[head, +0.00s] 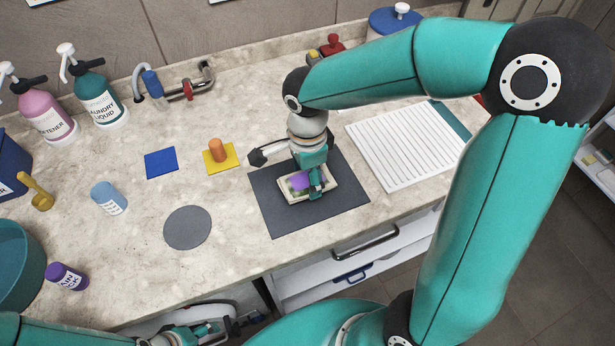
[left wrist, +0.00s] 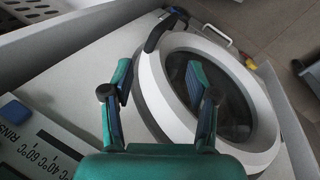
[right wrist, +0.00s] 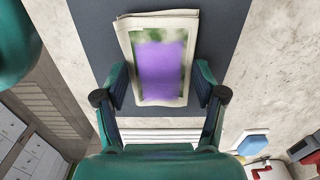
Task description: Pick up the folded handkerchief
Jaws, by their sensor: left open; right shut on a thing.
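The folded handkerchief (head: 293,196) is cream with a purple and green patch. It is at the dark grey mat (head: 345,207) on the counter; whether it touches the mat or hangs just above, I cannot tell. My right gripper (head: 314,180) points down over it and is shut on it. In the right wrist view the handkerchief (right wrist: 160,70) sits between the two fingers of the right gripper (right wrist: 162,86), its far end reaching beyond them. My left gripper (left wrist: 160,78) is open and empty, in front of a white washing machine with a round door (left wrist: 240,95).
A ridged white board (head: 405,145) lies right of the mat. Left are a grey disc (head: 187,228), a yellow square (head: 233,160) with an orange peg (head: 217,149), a blue square (head: 160,163), a light blue cup (head: 108,198) and a purple bottle (head: 67,277). Pump bottles stand behind.

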